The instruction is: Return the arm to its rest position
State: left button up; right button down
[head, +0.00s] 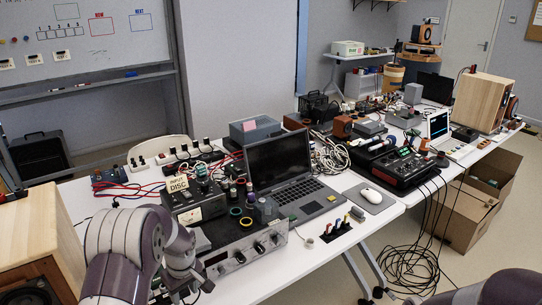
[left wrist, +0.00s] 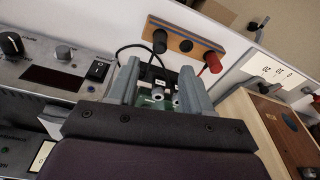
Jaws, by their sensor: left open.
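My left arm comes in at the lower left of the head view, with the left gripper (head: 188,280) low in front of the table's near left part. In the left wrist view the two grey fingers of this gripper (left wrist: 160,92) stand apart, open. A small green circuit board with round metal parts (left wrist: 158,100) shows between and beyond the fingers; I cannot tell whether they touch it. No held object is visible. Part of my right arm shows at the lower right edge of the head view; its gripper is out of view.
The table (head: 310,257) is crowded. A silver amplifier (head: 240,257) stands close right of my left gripper, with a laptop (head: 290,175) behind it. A wooden speaker (head: 38,240) is at the left. Cables (head: 410,255) hang beside cardboard boxes (head: 462,215).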

pick_arm(q)
jog(key=s+d+r+m, duration=0.3)
jog(key=s, duration=0.3)
jog(key=s+d+r+m+h+p, duration=0.1)
jog(key=s+d+r+m, duration=0.2)
jog(key=s, duration=0.4)
jog(key=s+d+r+m, duration=0.4)
jog(key=s, duration=0.3)
jog(key=shift+s+r+h, duration=0.15)
jog(key=shift+r+h, duration=0.1)
jog(key=shift+h, duration=0.05)
